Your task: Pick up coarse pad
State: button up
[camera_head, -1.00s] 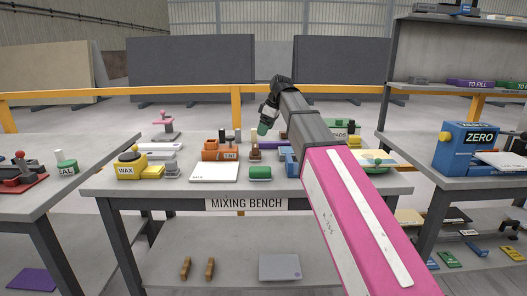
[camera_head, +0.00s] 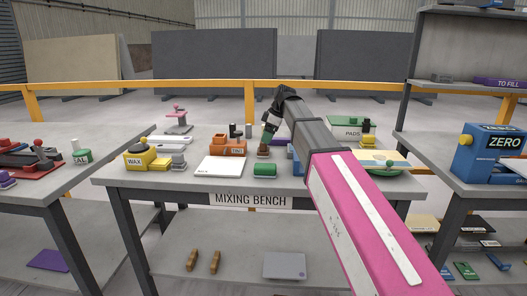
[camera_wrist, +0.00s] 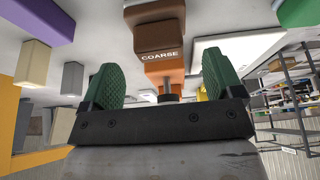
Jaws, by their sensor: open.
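The coarse pad is a brown block (camera_wrist: 158,38) with the word COARSE on its face. In the wrist view it lies at upper middle, just beyond the gap between my fingers. In the head view a small brown block (camera_head: 263,151) sits on the mixing bench (camera_head: 140,180), below my gripper. My gripper (camera_head: 268,137) points down over the bench. In the wrist view its two green fingers (camera_wrist: 160,78) are spread wide with nothing held between them. The pad appears apart from both fingers.
An orange block (camera_head: 229,146) stands left of the brown block, and a green roller-like piece (camera_head: 265,170) lies in front. A white slab (camera_head: 219,167), a yellow WAX holder (camera_head: 139,157) and a green PADS holder (camera_head: 350,127) share the bench. My arm hides part of the bench's right side.

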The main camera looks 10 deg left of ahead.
jog(key=x, duration=0.4)
jog(key=c, duration=1.1)
jog(key=shift+o, duration=0.2)
notch_tip(320, 180, up, 10)
jog(key=shift+f, duration=0.1)
jog(key=shift+o, duration=0.7)
jog(key=shift+w, duration=0.1)
